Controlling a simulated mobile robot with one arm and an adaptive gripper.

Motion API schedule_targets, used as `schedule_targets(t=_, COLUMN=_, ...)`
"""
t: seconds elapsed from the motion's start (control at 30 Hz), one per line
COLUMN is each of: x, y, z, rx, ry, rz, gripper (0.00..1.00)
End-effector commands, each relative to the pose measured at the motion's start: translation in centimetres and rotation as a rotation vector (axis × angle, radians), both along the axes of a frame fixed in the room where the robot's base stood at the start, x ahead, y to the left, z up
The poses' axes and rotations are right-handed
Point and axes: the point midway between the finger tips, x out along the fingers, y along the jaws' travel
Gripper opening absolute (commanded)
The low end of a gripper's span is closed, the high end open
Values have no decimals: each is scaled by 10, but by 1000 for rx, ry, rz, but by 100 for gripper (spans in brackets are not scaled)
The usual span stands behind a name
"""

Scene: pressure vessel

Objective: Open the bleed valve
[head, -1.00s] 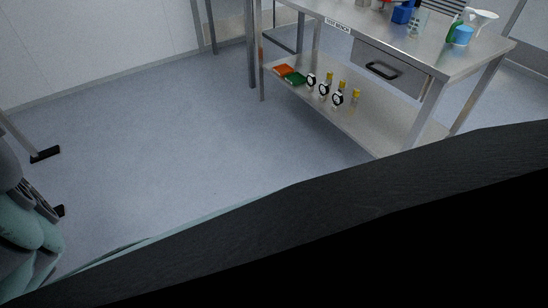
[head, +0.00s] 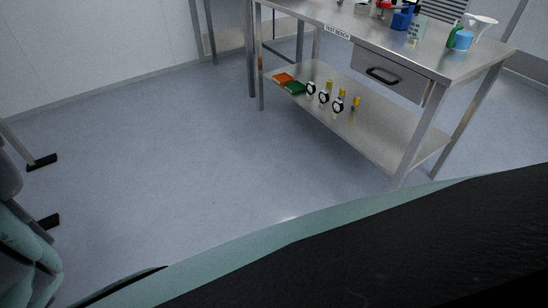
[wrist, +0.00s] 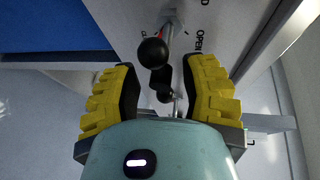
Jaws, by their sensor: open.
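In the wrist view, a metal lever with a round black ball knob (wrist: 153,53) stands out from a pale panel (wrist: 225,15), and it looks like the bleed valve's handle. A second black part (wrist: 163,92) sits just below the knob. The word OPEN is printed on the panel to the right of the lever, and a partial word ending in D is at the top. My gripper (wrist: 160,82), with yellow ribbed fingers, is open, its fingers to either side of the lever parts. I cannot tell whether they touch. The head view does not show the valve or my gripper.
In the head view, a steel test bench (head: 440,62) with a drawer (head: 390,75) stands right. Its lower shelf (head: 385,135) holds gauges and orange and green items. Open floor (head: 190,150) lies left of it. A blue surface (wrist: 50,25) is at upper left in the wrist view.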

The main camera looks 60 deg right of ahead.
Motion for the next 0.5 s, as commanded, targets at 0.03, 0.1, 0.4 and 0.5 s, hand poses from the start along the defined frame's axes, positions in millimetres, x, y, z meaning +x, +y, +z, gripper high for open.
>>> schedule_targets(t=0.03, x=1, y=2, z=-1, rx=1, ry=-1, rz=1, gripper=43)
schedule_targets(t=0.1, x=2, y=3, z=-1, rx=1, ry=0, rz=0, gripper=43)
schedule_targets(t=0.4, x=3, y=3, z=0, rx=1, ry=-1, rz=0, gripper=43)
schedule_targets(t=0.5, x=3, y=3, z=0, rx=1, ry=-1, rz=0, gripper=44)
